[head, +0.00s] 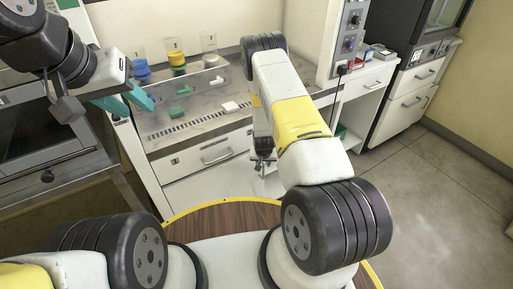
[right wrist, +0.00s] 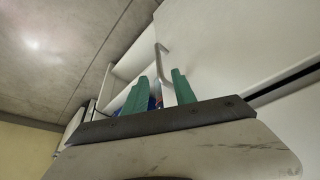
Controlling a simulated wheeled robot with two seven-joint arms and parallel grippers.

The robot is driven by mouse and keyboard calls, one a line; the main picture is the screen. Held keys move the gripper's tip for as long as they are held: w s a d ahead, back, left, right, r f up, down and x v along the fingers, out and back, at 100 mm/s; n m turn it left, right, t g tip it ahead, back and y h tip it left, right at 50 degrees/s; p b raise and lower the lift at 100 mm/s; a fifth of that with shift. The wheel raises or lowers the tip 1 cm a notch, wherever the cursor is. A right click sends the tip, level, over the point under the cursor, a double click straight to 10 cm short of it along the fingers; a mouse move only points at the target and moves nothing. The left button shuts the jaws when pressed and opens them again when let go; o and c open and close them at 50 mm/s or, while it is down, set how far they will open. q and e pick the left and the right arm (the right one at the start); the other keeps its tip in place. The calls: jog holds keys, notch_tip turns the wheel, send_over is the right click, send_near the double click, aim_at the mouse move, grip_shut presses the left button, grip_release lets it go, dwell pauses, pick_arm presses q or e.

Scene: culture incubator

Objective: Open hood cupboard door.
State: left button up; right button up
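The white hood cupboard door (head: 205,190) is below the drawer under the hood. It looks closed in the head view, partly hidden by my right arm. In the right wrist view it is the large pale panel (right wrist: 225,45), with a thin metal handle (right wrist: 161,62) standing off it. My right gripper (head: 263,160) is at the cupboard front. In the right wrist view its green fingers (right wrist: 157,95) are apart, and the handle's lower end reaches between them; I cannot tell whether they touch it. My left gripper (head: 126,102) is open and empty, left of the hood.
The hood worktop (head: 190,122) holds beakers with coloured contents, a clear rack and small loose items. A drawer handle (head: 216,156) sits above the door. A metal cabinet with a window (head: 45,115) stands left. The floor (head: 440,190) at right is clear.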

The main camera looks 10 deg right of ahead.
send_over(263, 177)
jog(key=f, duration=0.6)
jog(key=shift+w+f, duration=0.1)
jog(key=shift+w, duration=0.2)
grip_shut()
jog(key=shift+d, duration=0.1)
jog(key=shift+d, duration=0.1)
dwell(0.8)
